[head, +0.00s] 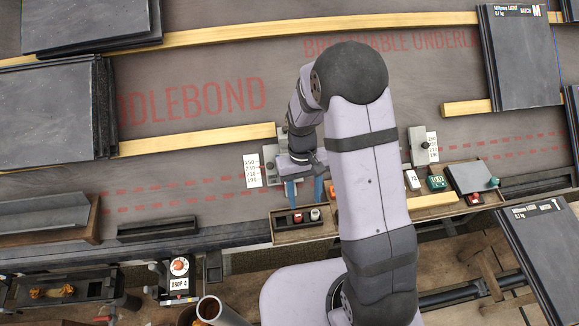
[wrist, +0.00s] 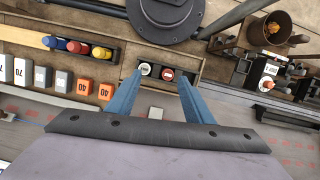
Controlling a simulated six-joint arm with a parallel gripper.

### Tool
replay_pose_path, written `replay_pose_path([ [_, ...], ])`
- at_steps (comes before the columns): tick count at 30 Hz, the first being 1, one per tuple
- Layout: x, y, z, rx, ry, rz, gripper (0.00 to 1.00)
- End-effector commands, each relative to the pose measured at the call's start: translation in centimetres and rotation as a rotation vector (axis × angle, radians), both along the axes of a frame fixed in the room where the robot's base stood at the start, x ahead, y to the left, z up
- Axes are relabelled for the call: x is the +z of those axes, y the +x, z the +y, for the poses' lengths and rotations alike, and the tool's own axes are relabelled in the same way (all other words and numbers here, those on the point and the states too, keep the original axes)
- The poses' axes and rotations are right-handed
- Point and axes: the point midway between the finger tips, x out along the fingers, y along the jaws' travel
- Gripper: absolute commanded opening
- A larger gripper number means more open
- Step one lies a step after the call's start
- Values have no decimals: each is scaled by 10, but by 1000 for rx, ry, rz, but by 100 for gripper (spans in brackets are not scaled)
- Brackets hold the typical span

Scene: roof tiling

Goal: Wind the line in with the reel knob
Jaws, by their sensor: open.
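My gripper (head: 304,190) is open, its two blue fingers spread and nothing visible between them. It hangs beside the left grey bracket (head: 270,152), which has a white number scale (head: 251,170). A matching right bracket (head: 418,146) with a scale stands beyond my arm. I cannot make out the reel knob or line with certainty; my gripper and wrist cover part of the left bracket. In the wrist view, the fingertips (wrist: 158,80) lie toward a small wooden tray (wrist: 185,60) with a white-capped item (wrist: 145,69) and a red-capped item (wrist: 168,74).
A stack of dark slates (head: 60,115) lies at left, with more slates (head: 520,55) at upper right. Wooden battens (head: 200,139) cross the grey underlay. A box marked DROP 4 (head: 179,285) stands at lower left. Numbered blocks (wrist: 62,82) sit left in the wrist view.

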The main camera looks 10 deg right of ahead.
Motion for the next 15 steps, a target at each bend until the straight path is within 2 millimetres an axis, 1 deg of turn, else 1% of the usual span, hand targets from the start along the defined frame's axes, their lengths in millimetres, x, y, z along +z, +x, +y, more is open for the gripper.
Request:
replay_pose_path([
  [1, -12, 24, 4, -4, 2, -26, 47],
  [2, -13, 38, 5, -7, 3, -44, 47],
  [3, -12, 56, 7, -14, 4, -71, 47],
  [5, -6, 83, 10, -26, 8, -117, 47],
  [6, 1, 101, 12, -32, 10, -151, 47],
  [9, 20, 138, 16, -51, 18, -226, 47],
  [12, 33, 158, 18, -70, 21, -267, 47],
  [13, 35, 161, 19, -78, 21, -274, 47],
  [15, 34, 156, 18, -106, 15, -256, 47],
])
